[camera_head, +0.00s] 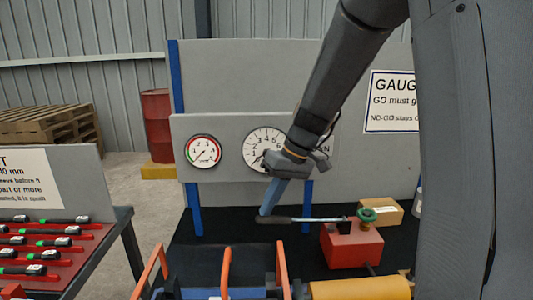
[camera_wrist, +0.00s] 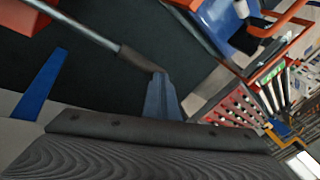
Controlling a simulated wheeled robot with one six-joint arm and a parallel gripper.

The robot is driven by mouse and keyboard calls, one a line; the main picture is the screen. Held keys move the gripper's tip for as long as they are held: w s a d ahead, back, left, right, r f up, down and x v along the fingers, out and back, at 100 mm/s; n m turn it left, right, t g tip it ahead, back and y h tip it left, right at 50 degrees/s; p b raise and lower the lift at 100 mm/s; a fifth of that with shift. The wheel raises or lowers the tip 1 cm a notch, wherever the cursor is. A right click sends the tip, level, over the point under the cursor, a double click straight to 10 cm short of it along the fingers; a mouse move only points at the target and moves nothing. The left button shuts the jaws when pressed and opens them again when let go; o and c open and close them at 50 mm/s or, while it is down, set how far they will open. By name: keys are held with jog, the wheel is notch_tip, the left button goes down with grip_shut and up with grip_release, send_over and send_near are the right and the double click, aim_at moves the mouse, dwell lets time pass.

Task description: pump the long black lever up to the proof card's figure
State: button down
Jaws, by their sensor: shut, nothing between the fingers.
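The long lever (camera_head: 305,219) is a pale rod with a black grip at its left end, lying nearly level from a red pump body (camera_head: 352,248) with a green knob. In the wrist view the lever's black grip (camera_wrist: 138,59) ends beside my fingertips. My gripper (camera_head: 266,212) is shut and empty at the grip end; it also shows in the wrist view (camera_wrist: 160,75). I cannot tell whether it touches the grip. A large white dial (camera_head: 261,137) is partly hidden by my arm. A small dial (camera_head: 203,151) with a red and green rim hangs left of it. I cannot make out a proof card.
A cardboard box (camera_head: 381,210) stands behind the pump. Orange upright bars (camera_head: 226,270) and a yellow cylinder (camera_head: 360,288) are in front. A rack of red-and-black tools (camera_head: 40,250) stands left. A gauge sign (camera_head: 391,101) is partly covered.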

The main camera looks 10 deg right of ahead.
jog(key=shift+f, duration=0.15)
jog(key=shift+f+b, duration=0.45)
jog(key=shift+f, duration=0.1)
jog(key=shift+f, duration=0.15)
jog(key=a+p+v, duration=0.1)
jog(key=p+v, duration=0.5)
jog(key=v, duration=0.3)
jog(key=shift+w+r+p, duration=0.2)
jog(key=shift+r+p, duration=0.15)
jog(key=shift+r, duration=0.4)
jog(key=shift+a+f, duration=0.15)
jog(key=shift+a, duration=0.05)
dwell(0.5)
jog(key=shift+a+f+b, duration=0.25)
jog(key=shift+f+b, duration=0.15)
jog(key=shift+f, duration=0.1)
